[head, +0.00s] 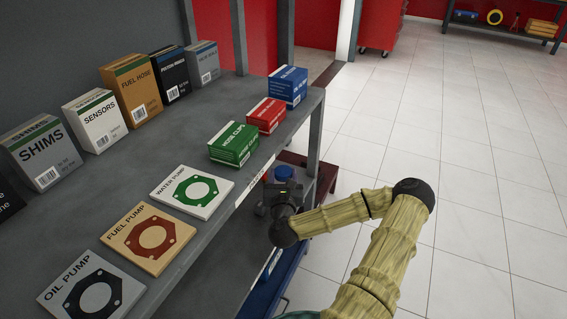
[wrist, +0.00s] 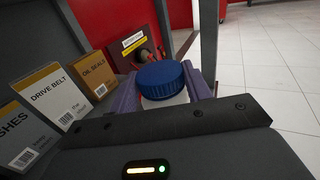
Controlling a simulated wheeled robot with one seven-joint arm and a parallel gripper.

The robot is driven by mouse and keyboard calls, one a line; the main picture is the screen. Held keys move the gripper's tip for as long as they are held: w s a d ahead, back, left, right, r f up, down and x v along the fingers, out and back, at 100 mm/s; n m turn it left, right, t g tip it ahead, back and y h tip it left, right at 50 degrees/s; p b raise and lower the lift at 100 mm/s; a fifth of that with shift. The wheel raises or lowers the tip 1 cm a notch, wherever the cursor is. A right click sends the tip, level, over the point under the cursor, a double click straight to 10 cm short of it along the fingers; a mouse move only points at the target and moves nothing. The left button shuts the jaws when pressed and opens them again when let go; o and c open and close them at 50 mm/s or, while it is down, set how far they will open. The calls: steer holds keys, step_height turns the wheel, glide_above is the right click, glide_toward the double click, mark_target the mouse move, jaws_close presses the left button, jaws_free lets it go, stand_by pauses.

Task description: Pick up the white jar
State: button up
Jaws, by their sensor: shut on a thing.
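The white jar (wrist: 164,101) has a wide blue screw lid and stands upright between my fingers in the wrist view. My gripper (wrist: 163,92) is shut on it, with one purple-grey finger on each side. In the head view the jar's blue lid (head: 283,174) shows just beyond my gripper (head: 284,182), beside the right edge of the grey shelf. The jar's lower part is hidden by my wrist, so I cannot tell whether its base touches a surface.
The upper grey shelf (head: 232,107) carries several boxes and flat gasket packs left of my arm. On a lower level, the wrist view shows a drive belt box (wrist: 58,97) and an oil seals box (wrist: 97,75) left of the jar. Open tiled floor (head: 470,130) lies right.

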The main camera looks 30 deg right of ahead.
steer(key=v, duration=0.2)
steer(key=p+v, duration=0.1)
steer(key=v, duration=0.2)
steer(key=shift+s+a+r, duration=0.15)
steer(key=shift+s+r, duration=0.05)
steer(key=shift+s, duration=0.05)
steer(key=shift+s+r+p, duration=0.1)
steer(key=shift+p, duration=0.6)
steer(key=p+v, duration=0.2)
steer(key=p, duration=0.1)
steer(key=p+v, duration=0.2)
steer(key=p, duration=0.1)
steer(key=shift+s+a+f, duration=0.25)
steer(key=shift+w+r, duration=0.1)
